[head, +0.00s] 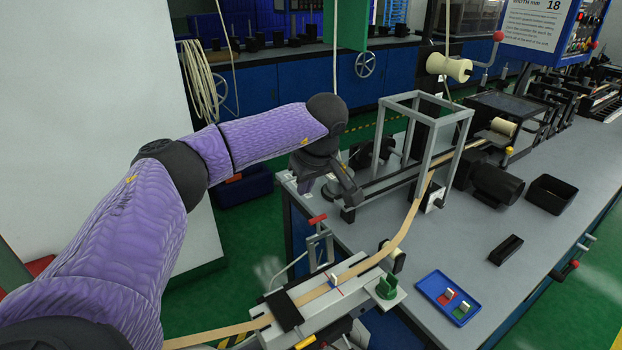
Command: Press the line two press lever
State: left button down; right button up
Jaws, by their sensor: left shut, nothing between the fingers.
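My left arm reaches in from the left, and its dark gripper (350,196) is shut and empty, pointing down at the bench's back left corner, beside the grey open frame. A red-topped lever or clamp handle (317,219) stands below and left of the gripper, apart from it, behind the tape track. A red ball-ended lever (498,37) is at the upper right by a cream spool (449,67). Another red knob (574,264) is on the bench's right edge. No line label is readable, so I cannot tell which is the line two press lever. My right gripper is out of view.
A tan tape (404,226) runs along the track (350,283) and up through the grey frame (466,118). A blue tray (433,282) with red and green pieces, a black block (506,250) and a black bin (550,195) sit on the grey bench (465,225).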

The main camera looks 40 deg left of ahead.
pick_arm(q)
jog(key=d+f, duration=0.2)
jog(key=f, duration=0.1)
jog(key=shift+s+d+f, duration=0.25)
jog(key=shift+s+d, duration=0.1)
jog(key=shift+s, duration=0.05)
